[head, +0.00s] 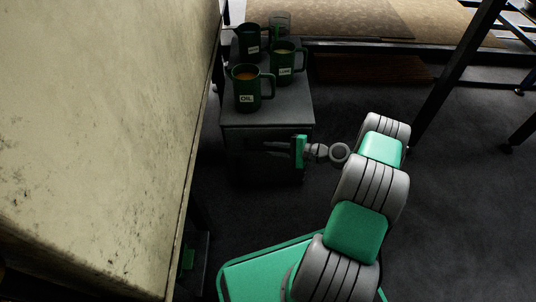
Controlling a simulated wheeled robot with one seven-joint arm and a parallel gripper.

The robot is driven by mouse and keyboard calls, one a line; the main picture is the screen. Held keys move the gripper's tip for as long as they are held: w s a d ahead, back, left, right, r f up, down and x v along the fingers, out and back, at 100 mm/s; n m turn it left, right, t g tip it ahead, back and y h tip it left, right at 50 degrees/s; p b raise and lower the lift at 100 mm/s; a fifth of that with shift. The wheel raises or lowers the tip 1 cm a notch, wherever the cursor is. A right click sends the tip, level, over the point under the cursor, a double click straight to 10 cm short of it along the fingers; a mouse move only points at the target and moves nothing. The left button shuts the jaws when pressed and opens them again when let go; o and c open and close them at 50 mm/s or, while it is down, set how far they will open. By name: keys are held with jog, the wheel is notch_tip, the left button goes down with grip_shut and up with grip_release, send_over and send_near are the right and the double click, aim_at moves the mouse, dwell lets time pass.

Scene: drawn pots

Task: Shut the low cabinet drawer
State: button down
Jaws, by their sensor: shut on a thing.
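The low cabinet (290,107) is dark grey and stands at the upper middle of the head view, with mugs on its top. Its front, with the drawer (262,170), is in deep shade; how far the drawer stands out cannot be told. My gripper (264,148) is at the upper part of that front and points left across it. Its thin dark fingers are shut on the drawer handle, which is too dark to make out clearly.
A large pale panel (100,120) blocks the left. Dark floor (460,200) is free at right.

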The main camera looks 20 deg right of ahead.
jog(key=shift+w+d, duration=0.3)
jog(key=shift+w, duration=0.4)
jog(key=c, duration=1.4)
grip_release()
jog(key=shift+a, duration=0.1)
jog(key=p+v, duration=0.2)
jog(key=v, duration=0.4)
jog(key=shift+a+r, duration=0.1)
jog(key=shift+r, duration=0.05)
jog(key=shift+f+p+v, duration=0.2)
jog(key=shift+p+v, duration=0.8)
jog(key=shift+p, duration=0.15)
